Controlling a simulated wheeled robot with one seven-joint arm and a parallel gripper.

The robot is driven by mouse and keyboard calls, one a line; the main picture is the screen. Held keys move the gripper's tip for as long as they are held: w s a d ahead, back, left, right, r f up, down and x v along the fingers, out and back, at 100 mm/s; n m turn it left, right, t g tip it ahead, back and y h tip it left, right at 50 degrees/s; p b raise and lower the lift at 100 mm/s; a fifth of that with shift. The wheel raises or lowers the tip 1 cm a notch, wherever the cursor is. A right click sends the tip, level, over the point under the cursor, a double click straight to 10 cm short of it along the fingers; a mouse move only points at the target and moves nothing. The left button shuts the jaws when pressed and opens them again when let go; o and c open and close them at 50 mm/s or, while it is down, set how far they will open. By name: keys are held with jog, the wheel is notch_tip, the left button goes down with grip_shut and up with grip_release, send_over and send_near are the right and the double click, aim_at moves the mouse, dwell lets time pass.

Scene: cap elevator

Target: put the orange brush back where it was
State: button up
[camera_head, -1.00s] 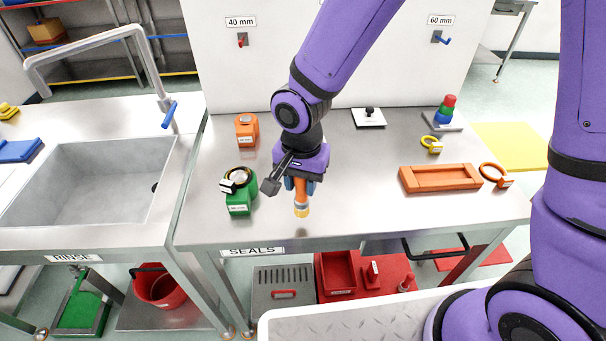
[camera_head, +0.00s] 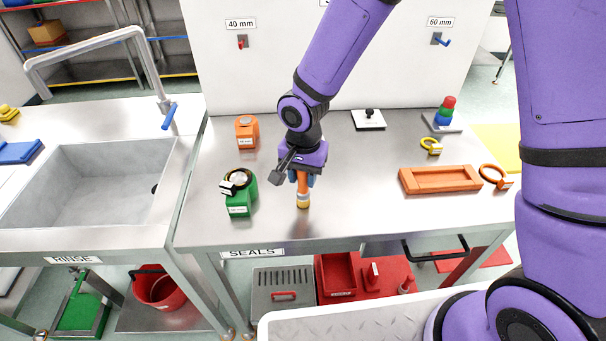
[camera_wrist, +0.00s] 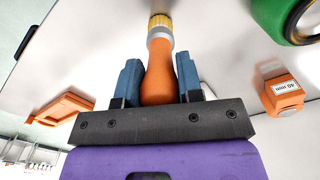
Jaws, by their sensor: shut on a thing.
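The orange brush (camera_head: 303,186) is held in my gripper (camera_head: 302,178), bristles pointing down over the metal table. In the wrist view, its orange handle (camera_wrist: 158,72) sits between the two blue fingers of my gripper (camera_wrist: 160,82), with a grey collar and yellowish bristles at the far end. The bristle end is close to the table top; I cannot tell whether it touches. An orange tray (camera_head: 440,188) with a shallow recess lies on the right part of the table, and nothing is in it.
A green block with a black ring (camera_head: 240,205) stands left of my gripper. An orange block (camera_head: 246,132) is behind it. An orange ring (camera_head: 494,176), a yellow ring (camera_head: 431,145) and a stacked cone (camera_head: 446,112) are at the right. The table between brush and tray is clear.

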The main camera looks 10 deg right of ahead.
jog(key=shift+f, duration=0.15)
jog(key=o, duration=1.1)
jog(key=shift+c, duration=0.2)
notch_tip(320, 180, up, 12)
jog(key=shift+r, duration=0.2)
jog(key=shift+d+r, duration=0.2)
jog(key=s+d+r+n+t, duration=0.1)
jog(key=s+d+r+t, duration=0.1)
jog(key=d+r, duration=0.55)
jog(key=s+d+r+n+t, duration=0.1)
jog(key=s+d+r+n, duration=0.1)
jog(key=s+d+r, duration=0.3)
jog(key=s+d+r+n+t, duration=0.1)
jog(key=s+d+r+t, duration=0.1)
jog(key=s+d+r, duration=0.4)
jog(key=s+d, duration=0.5)
jog(key=shift+s+d+n, duration=0.15)
jog(key=shift+d+n, duration=0.25)
